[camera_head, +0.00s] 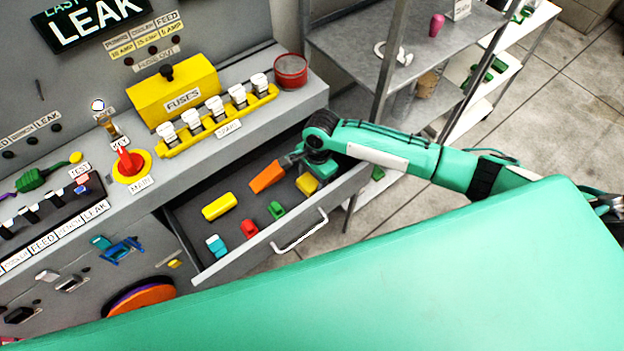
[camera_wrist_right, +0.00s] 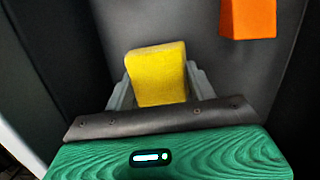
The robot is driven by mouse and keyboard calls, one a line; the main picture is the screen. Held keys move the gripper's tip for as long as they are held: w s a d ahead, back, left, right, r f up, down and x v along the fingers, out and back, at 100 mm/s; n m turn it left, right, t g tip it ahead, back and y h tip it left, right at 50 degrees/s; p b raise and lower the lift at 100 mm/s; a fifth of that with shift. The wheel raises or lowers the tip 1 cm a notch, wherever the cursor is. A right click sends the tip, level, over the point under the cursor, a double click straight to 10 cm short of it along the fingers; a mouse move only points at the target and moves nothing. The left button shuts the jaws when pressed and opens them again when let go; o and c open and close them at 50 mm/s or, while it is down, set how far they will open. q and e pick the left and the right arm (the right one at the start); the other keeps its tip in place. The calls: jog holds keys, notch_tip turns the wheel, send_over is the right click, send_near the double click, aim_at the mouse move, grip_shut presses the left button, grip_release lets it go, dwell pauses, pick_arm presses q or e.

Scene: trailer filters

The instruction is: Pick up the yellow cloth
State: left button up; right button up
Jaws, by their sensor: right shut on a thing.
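The drawer (camera_head: 187,232) is pulled open below the panel. My right gripper (camera_head: 312,172) reaches down into its right end. It is shut on the yellow cloth (camera_head: 307,184), a small folded block shape. In the right wrist view the yellow cloth (camera_wrist_right: 157,75) sits upright between the two grey fingers, with the dark drawer floor behind it. I cannot tell whether the cloth still touches the drawer floor. My left gripper is not in view.
An orange block (camera_head: 267,177) lies close left of the gripper, also in the wrist view (camera_wrist_right: 248,18). The drawer also holds a yellow bar (camera_head: 219,206), a green piece (camera_head: 276,210), a red piece (camera_head: 249,229) and a blue-white piece (camera_head: 215,246). A shelf (camera_head: 350,45) stands behind my right arm.

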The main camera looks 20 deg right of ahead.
aim_at(312, 179)
jog(key=shift+r, duration=0.1)
notch_tip(312, 179, up, 20)
dwell(0.4)
